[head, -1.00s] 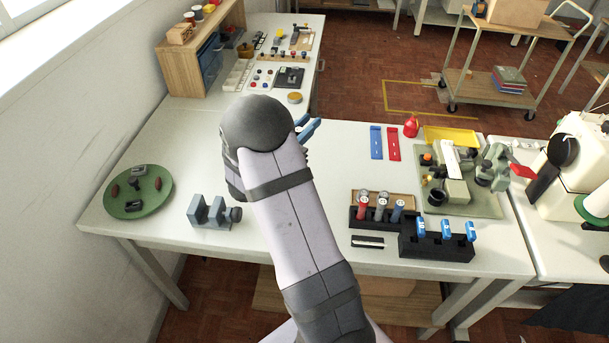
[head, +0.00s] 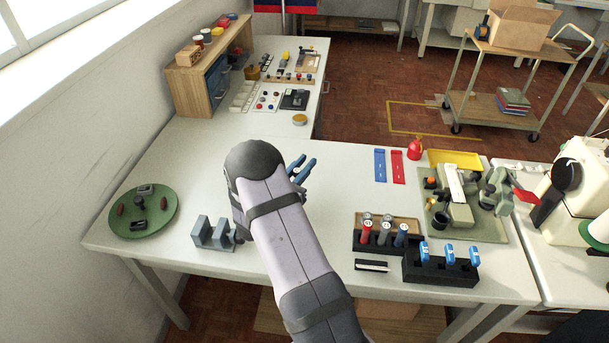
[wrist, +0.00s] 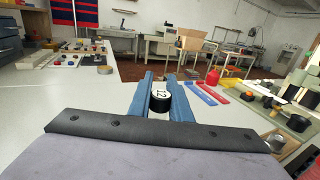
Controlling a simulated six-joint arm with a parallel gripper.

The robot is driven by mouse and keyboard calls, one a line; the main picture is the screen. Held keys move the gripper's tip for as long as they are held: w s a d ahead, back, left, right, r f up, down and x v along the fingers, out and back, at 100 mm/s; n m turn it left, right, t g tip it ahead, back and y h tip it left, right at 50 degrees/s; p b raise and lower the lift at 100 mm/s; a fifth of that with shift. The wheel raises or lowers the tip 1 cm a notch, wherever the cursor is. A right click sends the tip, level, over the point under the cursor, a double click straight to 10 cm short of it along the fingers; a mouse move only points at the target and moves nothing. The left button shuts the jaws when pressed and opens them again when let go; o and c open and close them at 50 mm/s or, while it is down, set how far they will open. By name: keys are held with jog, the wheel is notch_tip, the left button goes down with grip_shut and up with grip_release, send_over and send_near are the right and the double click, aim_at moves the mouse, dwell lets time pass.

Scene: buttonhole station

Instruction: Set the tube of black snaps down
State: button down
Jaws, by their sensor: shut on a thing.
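In the wrist view, my gripper (wrist: 165,85) has its two blue fingers closed on a tube (wrist: 160,99) with a dark end and a white label that seems to read "12". The tube's contents do not show. In the head view, my gripper (head: 302,169) is over the middle of the white table, and my arm hides most of its surroundings there. I cannot make out the held tube in the head view, nor how high it is above the table.
A black rack (head: 375,244) holds several tubes, right of my arm. A black block (head: 437,269) with blue-topped items stands beside it. A grey fixture (head: 212,235) and a green round tray (head: 143,223) are at left. White table (head: 330,160) around my gripper looks clear.

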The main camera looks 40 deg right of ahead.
jog(key=shift+f+p, duration=0.3)
jog(key=shift+f, duration=1.85)
jog(key=shift+f, duration=0.2)
jog(key=c, duration=1.6)
grip_release()
jog(key=shift+r, duration=0.1)
jog(key=shift+c, duration=0.2)
jog(key=shift+r, duration=0.2)
jog(key=b+v, duration=0.2)
jog(key=v, duration=0.4)
jog(key=shift+a+f, duration=0.15)
jog(key=shift+a, duration=0.05)
jog(key=shift+o, duration=0.5)
jog(key=shift+s+a, duration=0.3)
jog(key=shift+a, duration=0.25)
